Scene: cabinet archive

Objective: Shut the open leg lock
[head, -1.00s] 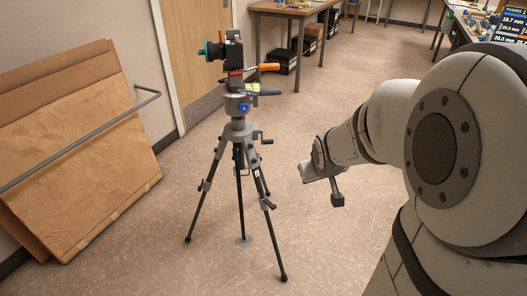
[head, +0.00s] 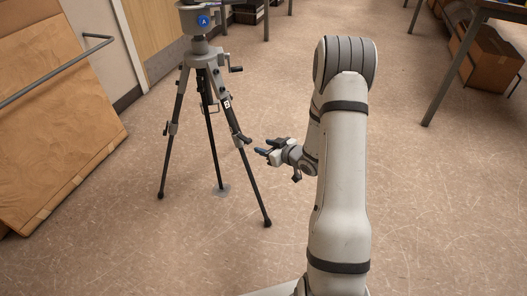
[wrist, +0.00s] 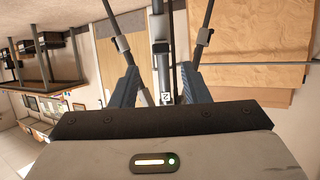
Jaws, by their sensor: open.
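The tripod stands upright on the floor in the head view, with its near right leg (head: 222,92) marked by a small white "2" label. A leg lock (head: 242,139) sits partway down that leg, and its dark lever appears to stick out to the right. Another lock (head: 170,128) is on the left leg. My gripper (head: 265,149) is open and empty, just right of and slightly below the near leg's lock. In the wrist view, the labelled leg (wrist: 166,84) shows between my blue fingers, with its lock (wrist: 160,47) beyond the fingertips. No contact is visible.
A crank handle (head: 236,69) juts from the tripod's centre. Large brown boards (head: 60,120) and a grey rail (head: 60,72) stand at the left. A table (head: 475,25) with boxes (head: 486,62) below is at the upper right. The floor around the tripod is clear.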

